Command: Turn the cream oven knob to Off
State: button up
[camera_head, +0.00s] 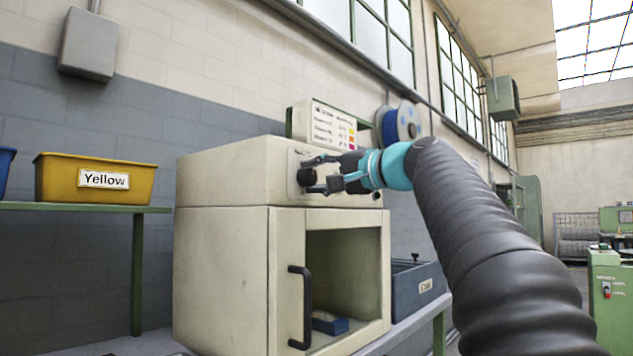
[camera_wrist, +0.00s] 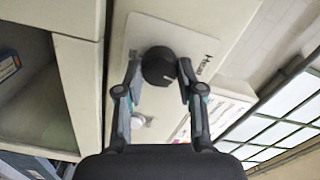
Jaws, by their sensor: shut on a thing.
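The cream oven (camera_head: 225,265) stands on a bench with a handled door below and a control panel above. Its round black knob (camera_head: 306,177) sits on a light plate on the panel's front. In the wrist view the knob (camera_wrist: 158,66) shows between my two fingers, with a faint pale mark on its face. Lettering (camera_wrist: 208,62) beside it is too small to read surely. My gripper (camera_head: 314,174) is shut on the knob, one finger on each side; it also shows in the wrist view (camera_wrist: 158,75). A small white round part (camera_wrist: 138,121) is on the panel nearby.
A black door handle (camera_head: 301,308) sticks out below the panel. A blue object (camera_head: 330,323) lies inside the oven. A yellow bin (camera_head: 92,180) stands on a shelf at left. A sign (camera_head: 330,128) and a blue spool (camera_head: 398,125) are behind the oven top.

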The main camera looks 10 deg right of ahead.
jog(key=shift+n, duration=1)
jog(key=o, duration=1.1)
jog(key=shift+o, duration=0.2)
jog(key=shift+s, duration=0.15)
jog(key=v, duration=1.1)
jog(key=shift+s+d, duration=0.25)
jog(key=shift+s, duration=0.05)
